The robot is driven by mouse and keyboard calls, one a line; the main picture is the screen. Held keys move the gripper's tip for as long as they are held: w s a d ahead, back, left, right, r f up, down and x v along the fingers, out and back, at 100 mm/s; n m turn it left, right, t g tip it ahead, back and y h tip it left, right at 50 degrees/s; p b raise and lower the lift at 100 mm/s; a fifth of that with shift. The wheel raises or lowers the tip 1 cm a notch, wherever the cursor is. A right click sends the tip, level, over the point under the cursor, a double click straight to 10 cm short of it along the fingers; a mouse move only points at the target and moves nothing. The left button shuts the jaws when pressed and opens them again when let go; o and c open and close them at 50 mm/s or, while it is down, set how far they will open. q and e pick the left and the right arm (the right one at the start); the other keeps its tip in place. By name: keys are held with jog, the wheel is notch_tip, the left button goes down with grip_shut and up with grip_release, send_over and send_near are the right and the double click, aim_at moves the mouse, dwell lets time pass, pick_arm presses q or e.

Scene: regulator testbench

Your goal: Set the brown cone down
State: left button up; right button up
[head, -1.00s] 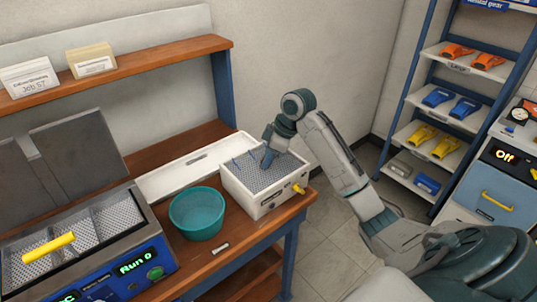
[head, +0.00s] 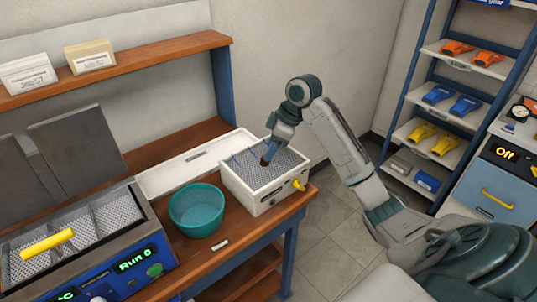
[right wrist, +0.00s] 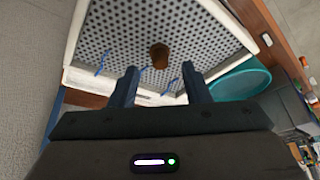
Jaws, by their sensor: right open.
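The brown cone (head: 265,161) stands on the perforated grey surface inside the white box (head: 263,203) at the right end of the bench. In the right wrist view the cone (right wrist: 159,55) sits on the dotted surface, just beyond the fingertips and between their lines. My right gripper (head: 271,150) is above the box, pointing down. In the wrist view its two blue fingers (right wrist: 160,70) are spread apart with nothing between them. In the head view the fingers partly hide the cone's top. My left gripper is not in view.
A teal bowl (head: 197,211) stands left of the box. A machine with mesh baskets and a yellow handle (head: 47,244) is at the lower left. A white tray (head: 185,163) lies behind the bowl. A shelf rack (head: 442,98) stands at the right.

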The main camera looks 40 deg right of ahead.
jog(key=v, duration=0.9)
jog(key=shift+p, duration=0.35)
dwell(0.7)
